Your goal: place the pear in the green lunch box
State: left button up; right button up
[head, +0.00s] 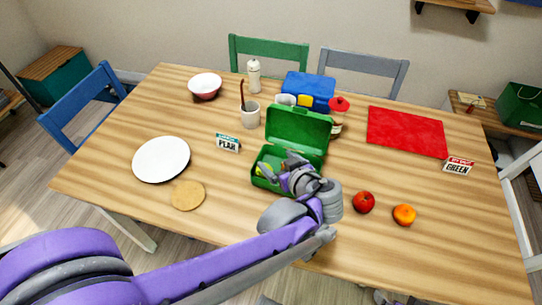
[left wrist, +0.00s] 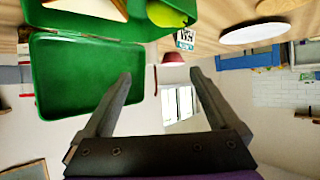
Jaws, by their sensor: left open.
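The green lunch box (head: 258,180) stands open mid-table, its lid (head: 298,128) raised at the back. In the left wrist view, which is upside down, its lid (left wrist: 80,78) hangs below the tray. The yellow-green pear (left wrist: 168,14) lies inside the box at one end; a bit of it shows in the head view (head: 262,168). My left gripper (head: 288,162) is over the box, mostly hiding its inside. In the left wrist view its fingers (left wrist: 160,73) are apart with nothing between them, clear of the pear. My right gripper is not in view.
A PEAR sign (head: 228,143), white plate (head: 161,160) and round wooden board (head: 187,195) are left of the box. An apple (head: 363,202) and an orange (head: 404,214) lie to the right. A cup (head: 250,116) and blue lunch box (head: 308,88) stand behind.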

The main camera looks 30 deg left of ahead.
pick_arm(q)
jog(key=s+f+m+g+h, duration=0.1)
jog(key=s+m, duration=0.1)
jog(key=s, duration=0.1)
jog(key=s+f+m+h, duration=0.2)
jog(key=s, duration=0.2)
jog(key=s+f+m+g+h, duration=0.1)
jog(key=s+f+m+h, duration=0.1)
jog(key=s, duration=0.2)
jog(key=shift+a+f+g, duration=0.25)
jog(key=shift+g, duration=0.05)
jog(key=s+d+m+h, duration=0.1)
jog(key=s, duration=0.1)
jog(key=s+d+f+m+h, duration=0.1)
jog(key=s+d+m+h, duration=0.1)
jog(key=s+d+f+m+h, duration=0.1)
jog(key=s, duration=0.1)
jog(key=shift+d+m+h, duration=0.15)
jog(key=shift+m+h, duration=0.15)
jog(key=shift+m, duration=0.1)
jog(key=shift+s+d+f, duration=0.1)
jog(key=shift+d, duration=0.1)
